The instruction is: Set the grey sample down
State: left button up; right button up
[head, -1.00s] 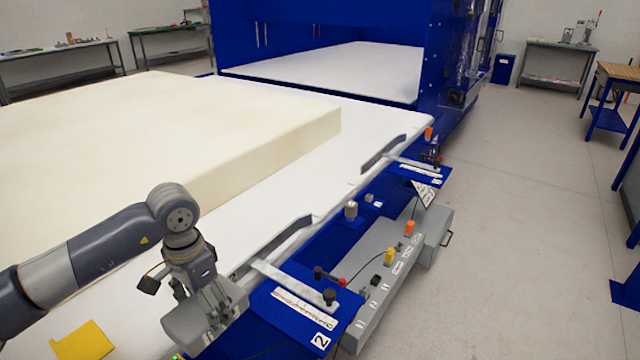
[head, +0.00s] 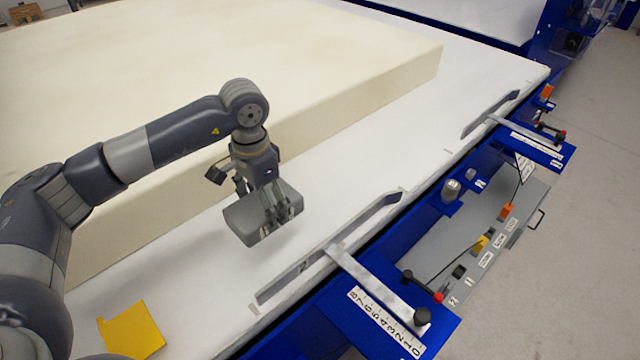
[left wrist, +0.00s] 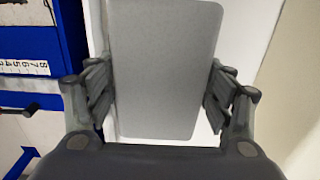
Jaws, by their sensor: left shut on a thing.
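The grey sample (head: 246,220) is a rounded grey block. My left gripper (head: 277,208) is shut on it and holds it over the white table surface, between the large cream foam block and the table's front guide. A shadow lies under the sample; I cannot tell how large the gap is. In the left wrist view the sample (left wrist: 165,70) sits between the two fingers of the gripper (left wrist: 160,100). My right gripper is not in view.
The large cream foam block (head: 330,100) lies behind the sample. A yellow sheet (head: 132,330) is on the white table (head: 200,290) at the lower left. Metal guides (head: 330,246) and a numbered scale (head: 385,320) line the blue front edge. White surface around the sample is clear.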

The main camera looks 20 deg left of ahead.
pick_arm(q)
jog(key=shift+s+f, duration=0.2)
jog(key=shift+f, duration=0.1)
notch_tip(320, 180, down, 3)
jog(key=shift+b, duration=0.85)
notch_tip(320, 180, down, 4)
jog(key=shift+f+b, duration=0.1)
jog(key=shift+b, duration=0.8)
notch_tip(320, 180, down, 2)
jog(key=shift+f+b, duration=0.2)
jog(key=shift+b, duration=0.3)
jog(key=shift+w, duration=0.1)
jog(key=shift+f, duration=0.15)
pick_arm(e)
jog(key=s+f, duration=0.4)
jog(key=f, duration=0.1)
pick_arm(q)
jog(key=o, duration=1)
jog(key=shift+c, duration=0.2)
jog(key=shift+r, duration=0.3)
notch_tip(320, 180, up, 11)
jog(key=p, duration=0.5)
jog(key=shift+r, duration=0.45)
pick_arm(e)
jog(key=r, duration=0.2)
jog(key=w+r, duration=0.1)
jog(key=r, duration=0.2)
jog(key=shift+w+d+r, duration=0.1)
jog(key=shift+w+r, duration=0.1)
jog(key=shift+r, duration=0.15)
